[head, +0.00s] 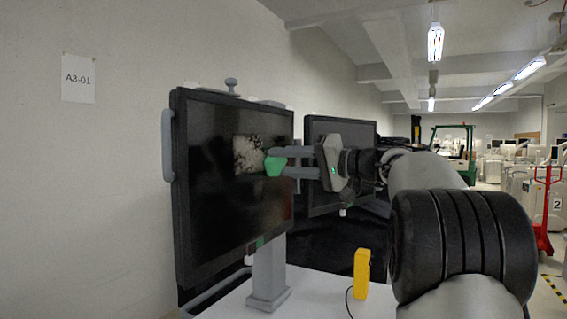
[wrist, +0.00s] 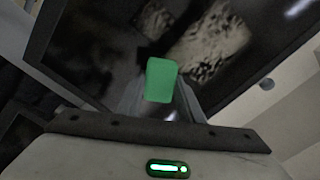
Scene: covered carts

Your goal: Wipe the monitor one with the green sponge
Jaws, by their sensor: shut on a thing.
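The near monitor (head: 215,210) is a large black screen on a grey stand, with a grey speckled patch (head: 248,154) near its upper middle. The patch also shows in the wrist view (wrist: 210,48). My gripper (head: 272,165) is shut on the green sponge (head: 275,167), in front of the screen just right of and below the patch. In the wrist view the sponge (wrist: 161,80) sits between the fingertips, with the dark screen behind it. I cannot tell whether the sponge touches the screen. A second monitor (head: 320,126) stands behind, partly hidden by my gripper.
A yellow device (head: 361,273) with a dark cord stands on the white cart top (head: 310,296), below my arm. A wall with an A3-01 sign (head: 78,79) is at the left. A red hand truck (head: 543,210) and a green forklift (head: 455,150) are farther right.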

